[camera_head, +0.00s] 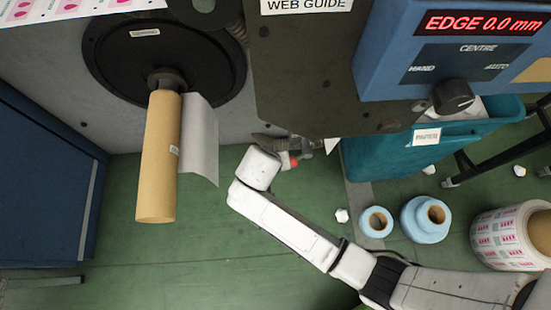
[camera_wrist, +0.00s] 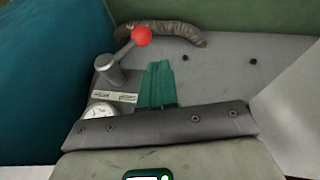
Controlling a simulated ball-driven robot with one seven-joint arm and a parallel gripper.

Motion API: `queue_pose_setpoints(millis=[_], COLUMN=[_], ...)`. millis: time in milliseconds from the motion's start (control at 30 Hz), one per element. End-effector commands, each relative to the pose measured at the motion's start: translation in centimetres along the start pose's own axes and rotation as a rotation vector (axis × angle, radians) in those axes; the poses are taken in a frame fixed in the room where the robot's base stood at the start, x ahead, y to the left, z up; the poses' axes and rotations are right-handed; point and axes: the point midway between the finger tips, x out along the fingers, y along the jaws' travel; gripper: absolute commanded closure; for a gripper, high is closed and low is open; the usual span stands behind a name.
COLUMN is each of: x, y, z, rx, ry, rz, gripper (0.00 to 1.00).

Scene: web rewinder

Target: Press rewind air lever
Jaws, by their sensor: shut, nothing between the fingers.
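The rewind air lever (camera_wrist: 124,52) shows in the wrist view as a grey arm on a round grey pivot, ending in a red ball knob (camera_wrist: 141,36). In the head view a small red spot, apparently the knob (camera_head: 293,161), shows just right of the end of my arm. My gripper (camera_wrist: 159,64) has two dark teal fingers, shut together and empty. In the wrist picture the fingertips lie just right of the lever and below the knob. A narrow gap shows between them; depth is hard to judge. In the head view my fingers cannot be made out clearly.
A white gauge (camera_wrist: 100,111) and labels (camera_wrist: 114,96) sit below the lever. A dark curved hose (camera_wrist: 175,29) lies behind it. A teal bin (camera_head: 375,162) stands to the right. A cardboard core (camera_head: 158,160) with a loose web projects left of my arm. Rolls (camera_head: 425,220) lie on the floor.

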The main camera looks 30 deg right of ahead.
Motion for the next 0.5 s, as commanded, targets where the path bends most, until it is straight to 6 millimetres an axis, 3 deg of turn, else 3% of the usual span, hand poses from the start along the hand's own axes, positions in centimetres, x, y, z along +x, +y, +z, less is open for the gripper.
queue_pose_setpoints(millis=[33,200,500], x=[1.5,4.7,7.6], y=[-0.1,-0.1,1.6], z=[0.1,0.1,0.6], rx=[0.001,0.0,0.0], ry=[-0.001,-0.001,0.0], rz=[0.002,0.002,0.0], gripper=[1.0,1.0,1.0])
